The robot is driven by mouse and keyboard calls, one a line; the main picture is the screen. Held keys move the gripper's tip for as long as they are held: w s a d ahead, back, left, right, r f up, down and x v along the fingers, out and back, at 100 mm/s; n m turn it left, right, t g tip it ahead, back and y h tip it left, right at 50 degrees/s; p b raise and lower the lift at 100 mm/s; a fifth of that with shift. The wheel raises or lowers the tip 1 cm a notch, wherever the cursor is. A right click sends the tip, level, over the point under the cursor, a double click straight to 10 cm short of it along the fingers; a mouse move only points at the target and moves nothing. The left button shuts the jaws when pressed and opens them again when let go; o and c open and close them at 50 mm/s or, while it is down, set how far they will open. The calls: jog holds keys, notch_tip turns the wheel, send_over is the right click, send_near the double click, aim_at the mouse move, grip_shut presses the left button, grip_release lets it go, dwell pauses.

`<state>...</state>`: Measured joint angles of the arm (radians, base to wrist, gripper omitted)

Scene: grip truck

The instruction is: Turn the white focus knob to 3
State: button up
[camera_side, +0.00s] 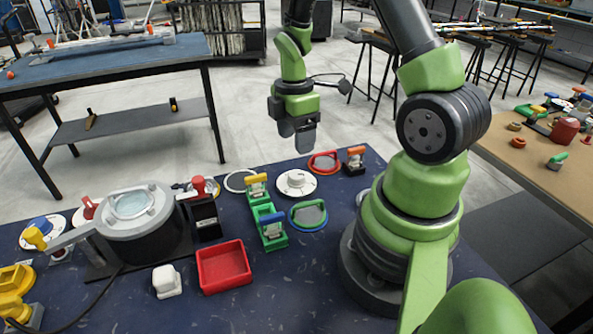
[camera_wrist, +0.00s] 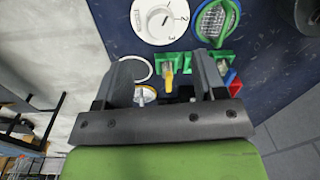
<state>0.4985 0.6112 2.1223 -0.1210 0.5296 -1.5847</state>
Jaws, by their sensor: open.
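The white focus knob (camera_side: 296,182) sits on a round white dial plate on the dark blue table, near its far edge. In the wrist view the knob (camera_wrist: 158,22) is at the top, with a dark pointer mark and small digits on the plate to its right; which digit the mark points at is hard to tell. My gripper (camera_side: 299,140) hangs well above the table, above and slightly beyond the knob in the side view, and touches nothing. In the wrist view the two dark jaws of my gripper (camera_wrist: 165,75) are spread apart with nothing held between them.
A red tray (camera_side: 223,266) is at front left.

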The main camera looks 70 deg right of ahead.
aim_at(297, 173)
jog(key=f, duration=0.9)
jog(key=shift+s+a, duration=0.15)
jog(key=shift+s, duration=0.05)
jog(key=shift+r, duration=0.1)
jog(key=c, duration=0.9)
